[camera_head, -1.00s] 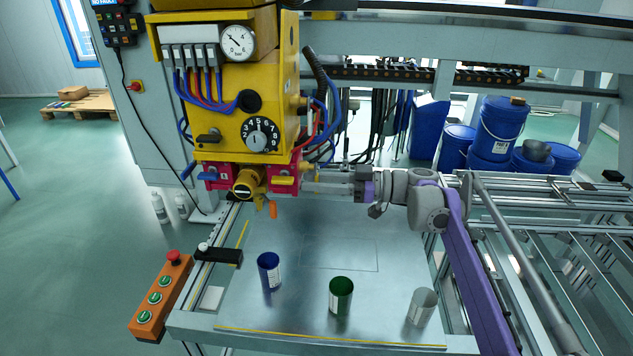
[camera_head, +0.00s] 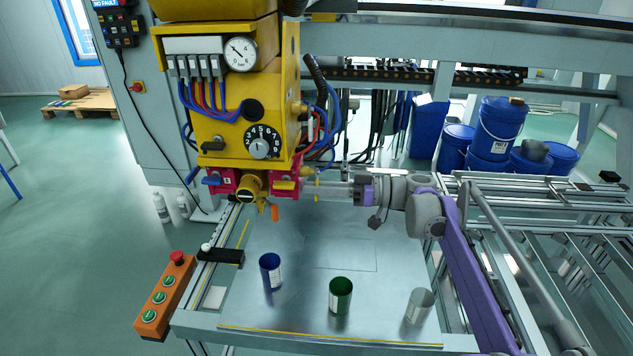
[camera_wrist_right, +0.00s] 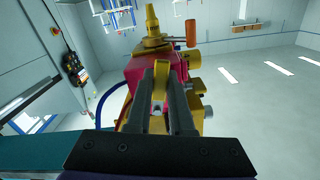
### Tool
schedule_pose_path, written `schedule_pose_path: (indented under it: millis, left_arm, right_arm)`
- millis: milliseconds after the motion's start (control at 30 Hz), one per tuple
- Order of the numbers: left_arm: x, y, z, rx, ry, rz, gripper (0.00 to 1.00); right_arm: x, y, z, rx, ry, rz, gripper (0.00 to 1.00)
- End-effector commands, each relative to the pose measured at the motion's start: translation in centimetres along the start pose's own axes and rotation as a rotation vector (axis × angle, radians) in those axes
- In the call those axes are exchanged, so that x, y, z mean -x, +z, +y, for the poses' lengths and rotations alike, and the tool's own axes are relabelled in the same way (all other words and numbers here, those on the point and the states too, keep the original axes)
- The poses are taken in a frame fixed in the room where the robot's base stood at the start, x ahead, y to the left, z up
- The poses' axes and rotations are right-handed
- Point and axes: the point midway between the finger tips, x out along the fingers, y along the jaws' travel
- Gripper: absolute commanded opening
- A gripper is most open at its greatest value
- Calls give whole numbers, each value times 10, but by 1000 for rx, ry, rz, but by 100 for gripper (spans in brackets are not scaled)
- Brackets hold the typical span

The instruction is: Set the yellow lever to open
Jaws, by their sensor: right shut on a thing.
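The yellow lever (camera_head: 285,185) sits on the right red valve block under the yellow panel. In the wrist view the yellow lever (camera_wrist_right: 160,78) stands between the two fingers, in front of the red block. My right gripper (camera_head: 311,188) reaches in from the right and is level with the lever. In the wrist view my right gripper (camera_wrist_right: 158,100) is shut on the lever. The fingers hide part of it. I cannot read an open mark. My left gripper is out of view.
Beside the lever are a yellow round valve (camera_head: 248,188) with an orange-tipped handle (camera_head: 274,212) and a blue lever (camera_head: 211,180). Below, a blue cup (camera_head: 270,272), a green cup (camera_head: 340,296) and a grey cup (camera_head: 419,306) stand on the table. An orange button box (camera_head: 165,297) is at left.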

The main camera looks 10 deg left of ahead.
Motion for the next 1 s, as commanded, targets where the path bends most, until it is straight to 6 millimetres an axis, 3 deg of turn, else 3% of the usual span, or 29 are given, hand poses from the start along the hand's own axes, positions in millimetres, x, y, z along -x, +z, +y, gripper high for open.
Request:
schedule_pose_path:
  millis: [500, 1000]
  left_arm:
    - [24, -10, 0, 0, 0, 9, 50]
    - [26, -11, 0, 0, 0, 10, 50]
  right_arm:
    - [0, -3, -12, -312, 0, 0, 0]
    - [0, -3, -13, -366, 0, 1, 0]
